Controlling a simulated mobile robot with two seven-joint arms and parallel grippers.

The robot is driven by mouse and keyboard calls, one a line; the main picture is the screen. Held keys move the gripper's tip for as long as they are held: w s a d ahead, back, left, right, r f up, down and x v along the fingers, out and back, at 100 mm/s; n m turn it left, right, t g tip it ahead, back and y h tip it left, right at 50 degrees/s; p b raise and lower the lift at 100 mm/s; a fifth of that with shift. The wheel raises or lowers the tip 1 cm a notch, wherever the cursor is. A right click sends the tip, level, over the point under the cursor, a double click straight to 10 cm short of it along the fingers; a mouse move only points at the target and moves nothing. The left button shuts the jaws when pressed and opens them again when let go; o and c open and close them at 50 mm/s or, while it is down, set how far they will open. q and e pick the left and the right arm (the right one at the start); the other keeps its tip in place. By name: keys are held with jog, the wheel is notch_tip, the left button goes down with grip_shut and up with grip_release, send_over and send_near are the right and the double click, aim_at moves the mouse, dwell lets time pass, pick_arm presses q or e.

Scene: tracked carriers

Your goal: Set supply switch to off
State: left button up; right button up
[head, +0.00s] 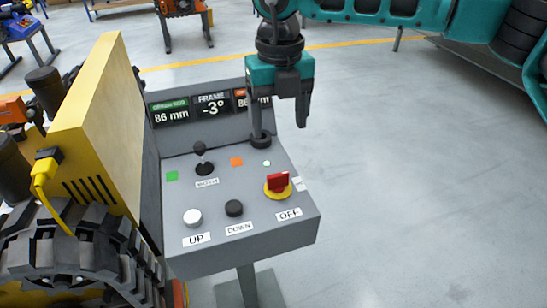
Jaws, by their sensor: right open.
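The supply switch is a red handle (278,181) on a round yellow plate (276,193), at the right of a grey sloping control panel (262,228). A white OFF label (288,215) sits in front of it. A small white label (299,184) beside the switch is too small to read. My right gripper (280,121) is open and empty, pointing down over the panel's back right. It is behind and above the switch, apart from it. A black round base (261,141) shows under its left finger; what stands there is partly hidden. My left gripper is out of view.
The panel has a black lever (202,158), a white UP button (193,217) and a black DOWN button (234,208). A display (212,107) stands at its back. A yellow machine (97,125) with tracks (85,262) crowds the left. Floor at right is clear.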

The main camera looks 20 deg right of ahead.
aim_at(278, 174)
jog(key=f, duration=1.2)
jog(key=shift+s+f+p, duration=0.2)
jog(key=shift+p, duration=0.15)
jog(key=c, duration=1.1)
